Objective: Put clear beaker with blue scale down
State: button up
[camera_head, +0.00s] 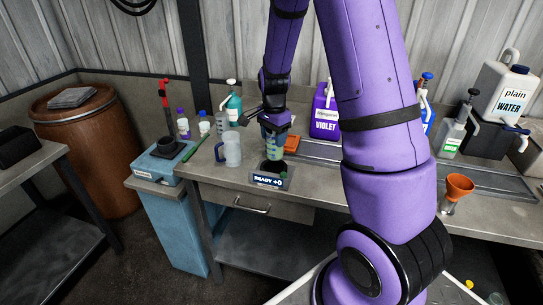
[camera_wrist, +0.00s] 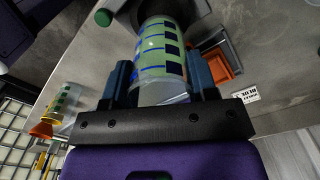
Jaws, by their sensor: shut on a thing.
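The clear beaker with blue scale (camera_head: 273,149) is in my gripper (camera_head: 272,134), over the dark round plate (camera_head: 271,168) of a device reading "READY +0" (camera_head: 268,181). In the wrist view the beaker (camera_wrist: 163,52) sits between the two blue-grey fingers of my gripper (camera_wrist: 161,82), which press on its sides. Blue bands and marks show on its wall, with a greenish tint. The dark round plate (camera_wrist: 122,20) shows partly behind it. I cannot tell whether the beaker's base touches the plate.
A clear handled jug (camera_head: 230,148) stands left of the device, with a green pen-like item (camera_head: 196,149) beyond. An orange tray (camera_head: 291,143) lies close behind right. The violet jug (camera_head: 325,115) stands at the back. An orange funnel (camera_head: 459,187) is far right.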

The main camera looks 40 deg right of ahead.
jog(key=shift+f, duration=3.05)
jog(key=shift+f, duration=0.1)
jog(key=o, duration=0.9)
jog(key=shift+f, duration=0.1)
notch_tip(320, 180, up, 12)
notch_tip(320, 180, up, 15)
jog(key=n+t, duration=0.3)
jog(key=n, duration=0.5)
send_over(274, 153)
jog(key=s+a, duration=0.6)
jog(key=s, duration=0.3)
jog(key=shift+s+a+r+n+t, duration=0.35)
jog(key=shift+s+a+r+n, duration=0.85)
jog(key=shift+s, duration=1.4)
jog(key=shift+s+a+r+n+t, duration=0.55)
jog(key=shift+s+n, duration=1.05)
jog(key=shift+s, duration=1.05)
jog(key=shift+s+a+r+n+t, duration=0.2)
jog(key=shift+s+a+r+n, duration=1.05)
jog(key=shift+s, duration=1.35)
jog(key=shift+d+f, duration=0.15)
jog(key=shift+f, duration=0.15)
